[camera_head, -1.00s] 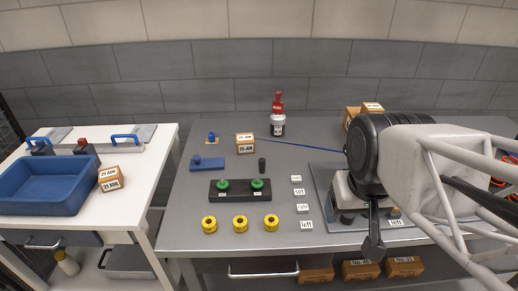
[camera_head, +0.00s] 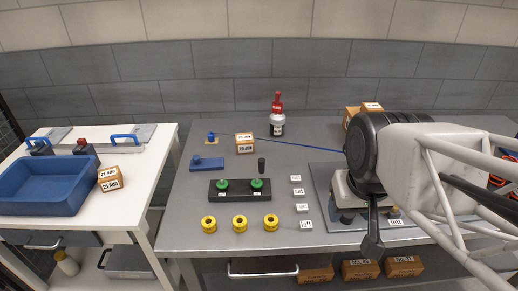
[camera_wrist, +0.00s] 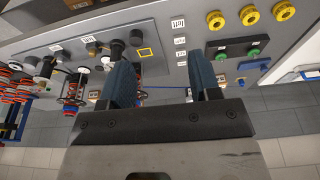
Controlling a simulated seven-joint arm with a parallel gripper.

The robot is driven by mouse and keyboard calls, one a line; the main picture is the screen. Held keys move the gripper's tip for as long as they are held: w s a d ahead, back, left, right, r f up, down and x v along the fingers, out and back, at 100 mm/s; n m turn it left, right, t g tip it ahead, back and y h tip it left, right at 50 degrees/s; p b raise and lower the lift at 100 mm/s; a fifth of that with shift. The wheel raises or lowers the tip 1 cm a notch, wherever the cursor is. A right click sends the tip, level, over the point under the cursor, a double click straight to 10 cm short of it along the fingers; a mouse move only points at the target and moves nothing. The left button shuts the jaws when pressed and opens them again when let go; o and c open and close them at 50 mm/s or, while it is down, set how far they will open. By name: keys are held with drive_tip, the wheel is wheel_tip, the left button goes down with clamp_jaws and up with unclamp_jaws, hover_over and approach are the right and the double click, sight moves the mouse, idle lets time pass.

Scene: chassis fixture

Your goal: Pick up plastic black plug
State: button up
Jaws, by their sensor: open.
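A small black cylinder (camera_head: 262,164), which looks like the plastic black plug, stands upright on the grey table behind the black block. Dark round parts (camera_wrist: 116,48) also sit on the grey fixture plate (camera_wrist: 152,28); I cannot tell whether one of these is a plug. My gripper (camera_wrist: 160,62) is open and empty, with two blue-grey fingers apart above the plate's edge area. In the head view my arm hides much of the plate and most of the gripper.
A black block (camera_head: 240,189) carries two green knobs, with yellow rings (camera_head: 240,223) in front. White label blocks (camera_head: 304,209) stand between block and plate. A red-topped device (camera_head: 278,115) stands at the back. A blue bin (camera_head: 45,190) is on the white left table.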

drive_tip(key=w+a+f+m+g+y, duration=0.1)
drive_tip(key=w+a+m+g+y, duration=0.1)
drive_tip(key=w, duration=0.4)
drive_tip(key=w+a+f+m+g+y, duration=0.1)
drive_tip(key=w+a+m+y, duration=0.15)
drive_tip(key=w, duration=0.25)
drive_tip(key=m+g+y, duration=0.1)
drive_tip(key=m+y, duration=0.8)
drive_tip(key=m, duration=0.3)
approach(264, 160)
drive_tip(key=x, duration=0.5)
drive_tip(key=shift+s, duration=0.1)
drive_tip(key=shift+x, duration=1.25)
drive_tip(key=shift+x, duration=2.6)
